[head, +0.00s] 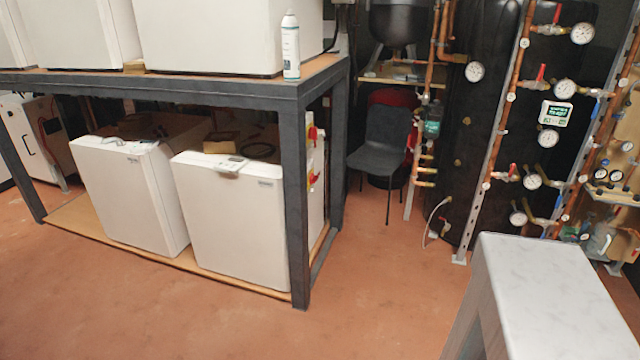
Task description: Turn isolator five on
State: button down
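No isolator marked five can be read in the head view. Small red and yellow parts (313,134) show on the right side of the lower right white unit, partly behind the grey frame post; I cannot tell if they are switches. Red-handled valves (541,74) sit on the copper pipes at the right, beside round gauges. My gripper is not in view.
A dark grey steel frame (200,90) holds white units above and below, with a spray can (290,45) on its top shelf. A grey chair (383,140) stands behind it. A pale block-like form (550,275) fills the lower right. The reddish floor (390,270) between is clear.

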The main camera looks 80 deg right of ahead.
aim_at(313, 179)
jog(key=u, duration=0.15)
jog(key=k, duration=0.95)
jog(key=z, duration=2.2)
jog(key=i, duration=0.95)
jog(key=z, duration=0.15)
